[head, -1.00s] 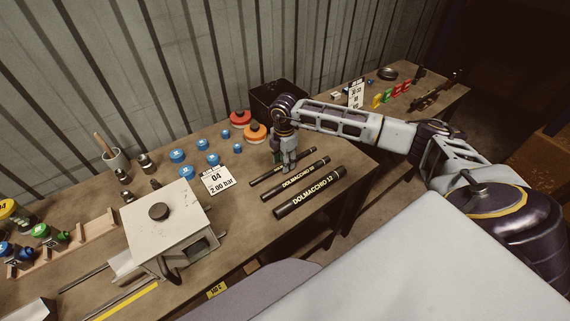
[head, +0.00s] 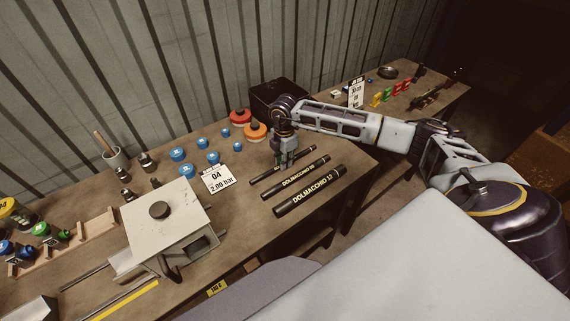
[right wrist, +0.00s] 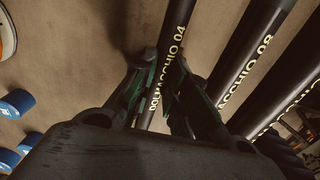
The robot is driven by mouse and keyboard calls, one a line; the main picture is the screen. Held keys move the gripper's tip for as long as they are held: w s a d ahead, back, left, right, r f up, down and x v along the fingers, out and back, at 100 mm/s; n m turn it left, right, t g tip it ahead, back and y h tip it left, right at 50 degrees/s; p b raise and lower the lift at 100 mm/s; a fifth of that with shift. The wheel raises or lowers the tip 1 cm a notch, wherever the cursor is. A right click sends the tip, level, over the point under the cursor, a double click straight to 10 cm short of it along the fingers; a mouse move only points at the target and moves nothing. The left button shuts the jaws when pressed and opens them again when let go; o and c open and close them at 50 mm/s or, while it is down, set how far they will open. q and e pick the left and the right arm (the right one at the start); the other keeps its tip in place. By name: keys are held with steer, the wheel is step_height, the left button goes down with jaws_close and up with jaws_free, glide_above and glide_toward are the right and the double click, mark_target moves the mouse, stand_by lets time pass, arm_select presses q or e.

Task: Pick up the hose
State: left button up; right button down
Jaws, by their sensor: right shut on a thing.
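Three black hoses lie side by side on the wooden bench. The thinnest hose, marked DOLMACCHIO 04 (head: 264,176), is the farthest back; in the right wrist view it runs between the fingers (right wrist: 176,35). The middle hose (head: 298,183) reads DOLMACCHIO 08, and the thickest hose (head: 310,192) reads DOLMACCHIO 12. My right gripper (head: 284,165) points down over the thinnest hose and is shut on it, with a finger on each side (right wrist: 162,72). It hides part of that hose in the head view. The hose appears to be at bench level. My left gripper is not in view.
A sign (head: 217,179) reading 04 and 2.00 bar stands left of the hoses. A pale boxy machine (head: 165,222) is farther left. Blue caps (head: 178,154), orange discs (head: 255,131) and a black box (head: 276,98) stand behind. The bench's front edge is close to the thickest hose.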

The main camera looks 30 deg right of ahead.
steer(key=shift+r, duration=0.15)
step_height(320, 180, up, 10)
steer(key=b, duration=0.1)
steer(key=shift+b, duration=0.35)
stand_by(0.4)
stand_by(0.5)
